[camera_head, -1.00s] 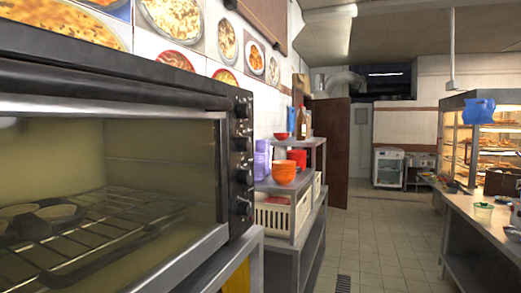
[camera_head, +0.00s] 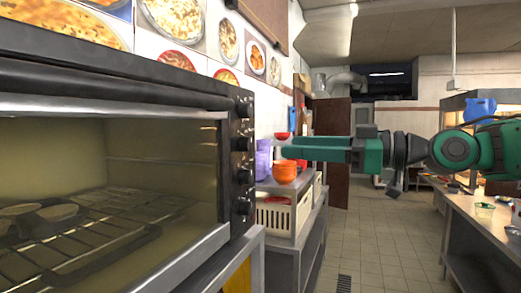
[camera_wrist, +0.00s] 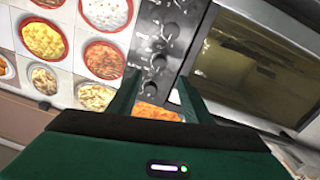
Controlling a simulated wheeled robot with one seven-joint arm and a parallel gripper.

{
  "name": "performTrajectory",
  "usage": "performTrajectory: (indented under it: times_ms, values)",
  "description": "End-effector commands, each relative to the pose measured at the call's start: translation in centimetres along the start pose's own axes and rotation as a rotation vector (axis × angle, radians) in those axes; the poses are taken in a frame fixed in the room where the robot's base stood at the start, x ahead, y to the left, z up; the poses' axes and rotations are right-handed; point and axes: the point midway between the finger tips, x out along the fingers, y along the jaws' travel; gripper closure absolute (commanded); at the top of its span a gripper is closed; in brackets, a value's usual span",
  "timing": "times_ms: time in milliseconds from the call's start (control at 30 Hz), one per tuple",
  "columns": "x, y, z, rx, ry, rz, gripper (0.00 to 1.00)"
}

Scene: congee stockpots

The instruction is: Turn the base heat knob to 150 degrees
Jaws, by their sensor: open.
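The black toaster oven fills the left of the head view, with its glass door (camera_head: 110,170) closed. Its right-hand control panel carries several dark knobs in a column: a top knob (camera_head: 243,108), one below it (camera_head: 243,144), a third (camera_head: 243,177) and a lowest (camera_head: 243,207). I cannot tell which is the base heat knob or read its marks. My green gripper (camera_head: 284,148) is open and empty, pointing left, to the right of the panel and apart from it. In the wrist view, the panel with a knob (camera_wrist: 158,62) lies beyond the open fingers (camera_wrist: 160,92).
A metal shelf (camera_head: 297,195) with orange bowls (camera_head: 285,173), purple cups (camera_head: 263,158) and a cream crate (camera_head: 272,218) stands beyond the oven. A counter (camera_head: 485,215) is at the right. The tiled floor between is clear. Food pictures (camera_wrist: 102,60) cover the wall.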

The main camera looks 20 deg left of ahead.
Motion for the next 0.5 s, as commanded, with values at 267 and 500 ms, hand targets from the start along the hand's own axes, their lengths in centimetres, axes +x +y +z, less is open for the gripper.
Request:
performTrajectory:
  times_ms: [267, 500]
  values:
    - [4.5, -0.1, 0.1, 0.001, -0.002, -0.001, 0.54]
    - [8.1, 0.0, 0.2, 0.001, -0.004, 0.001, 0.54]
